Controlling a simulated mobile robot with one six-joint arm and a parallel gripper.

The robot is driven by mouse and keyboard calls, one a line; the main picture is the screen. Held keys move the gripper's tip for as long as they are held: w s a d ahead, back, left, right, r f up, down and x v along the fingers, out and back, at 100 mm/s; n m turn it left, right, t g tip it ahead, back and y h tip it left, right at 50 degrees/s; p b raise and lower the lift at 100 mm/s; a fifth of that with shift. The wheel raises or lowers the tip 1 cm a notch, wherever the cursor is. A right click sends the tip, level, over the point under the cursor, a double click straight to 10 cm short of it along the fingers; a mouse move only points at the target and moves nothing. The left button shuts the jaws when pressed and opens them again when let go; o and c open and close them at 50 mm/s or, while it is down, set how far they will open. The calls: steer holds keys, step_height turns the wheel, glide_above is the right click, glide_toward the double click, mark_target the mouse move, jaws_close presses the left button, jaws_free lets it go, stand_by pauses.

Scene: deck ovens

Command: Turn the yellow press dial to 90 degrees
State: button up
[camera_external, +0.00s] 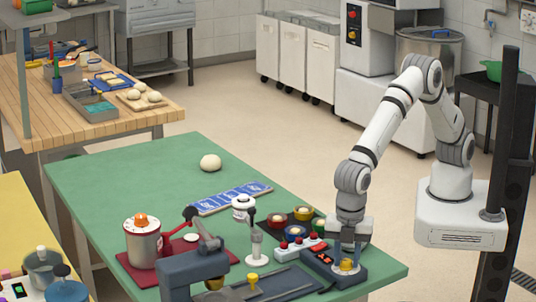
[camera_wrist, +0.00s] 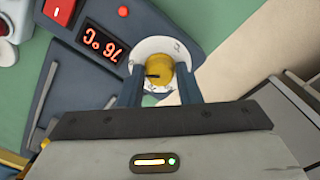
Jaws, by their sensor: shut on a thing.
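The yellow dial (camera_external: 347,266) sits on a round white plate on the dark press control box (camera_external: 338,276) at the green table's right front corner. In the wrist view the yellow dial (camera_wrist: 159,71) lies between the two blue-grey fingers of my gripper (camera_wrist: 160,84), which is shut on it. A short dark mark on the dial points left in that view. In the external view my gripper (camera_external: 348,246) reaches straight down onto the dial.
A red-buttoned strip (camera_external: 298,248) and colored bowls (camera_external: 296,232) stand left of the box. The table's right edge is close to the box.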

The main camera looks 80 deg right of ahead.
mark_target(347, 260)
steer(key=o, duration=1)
steer(key=shift+c, duration=0.2)
steer(key=shift+r, duration=3.95)
steer(key=shift+r, duration=0.1)
